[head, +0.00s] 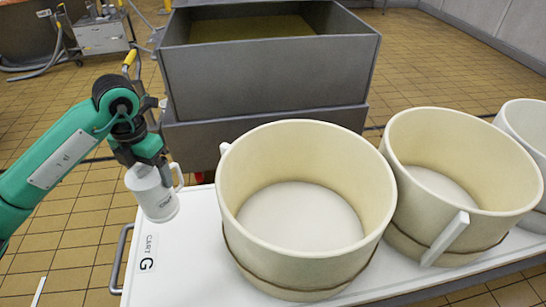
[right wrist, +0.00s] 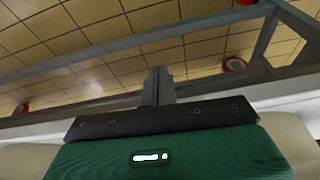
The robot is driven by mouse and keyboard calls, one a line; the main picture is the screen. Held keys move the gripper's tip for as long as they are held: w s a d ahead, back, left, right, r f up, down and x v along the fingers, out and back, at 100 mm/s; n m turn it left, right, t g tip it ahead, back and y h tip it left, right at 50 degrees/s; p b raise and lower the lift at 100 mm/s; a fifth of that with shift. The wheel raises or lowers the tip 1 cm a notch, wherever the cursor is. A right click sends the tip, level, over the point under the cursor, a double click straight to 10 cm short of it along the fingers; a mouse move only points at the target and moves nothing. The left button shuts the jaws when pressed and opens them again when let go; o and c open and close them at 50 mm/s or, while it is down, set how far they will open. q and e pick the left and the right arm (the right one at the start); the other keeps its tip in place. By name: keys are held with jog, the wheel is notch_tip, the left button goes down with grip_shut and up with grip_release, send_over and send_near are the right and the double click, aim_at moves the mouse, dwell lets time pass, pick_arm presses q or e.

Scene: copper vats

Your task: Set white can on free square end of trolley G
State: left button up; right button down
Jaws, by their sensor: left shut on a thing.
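The white can (head: 157,198), with a handle on its right side, is in my left gripper (head: 150,167), which is shut on it. The can is slightly tilted and overlaps the left end of white trolley G (head: 187,262) in the head view. I cannot tell whether its base touches the top. The label "CART G" lies on the bare end beside the nearest tub. My right gripper (right wrist: 158,86) shows in the right wrist view with its fingers together and nothing visible between them.
A round cream tub (head: 305,180) stands right of the trolley's bare end. A second tub (head: 450,165) and a third (head: 525,125) follow to the right. A large grey vat (head: 265,80) stands behind. The trolley has a handle (head: 119,258) at its left edge.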

jog(key=shift+r, duration=0.1)
pick_arm(q)
notch_tip(320, 180, down, 20)
jog(key=b, duration=0.1)
pick_arm(e)
jog(key=v, duration=0.3)
jog(key=shift+r, duration=0.25)
pick_arm(q)
jog(key=shift+f+b, duration=0.1)
jog(key=shift+b, duration=0.25)
pick_arm(e)
jog(key=shift+w+f, duration=0.1)
pick_arm(q)
jog(key=o, duration=1)
jog(key=shift+o, duration=1)
pick_arm(e)
jog(key=shift+w+r+t, duration=0.2)
jog(key=shift+r+t, duration=0.1)
jog(key=shift+r, duration=0.1)
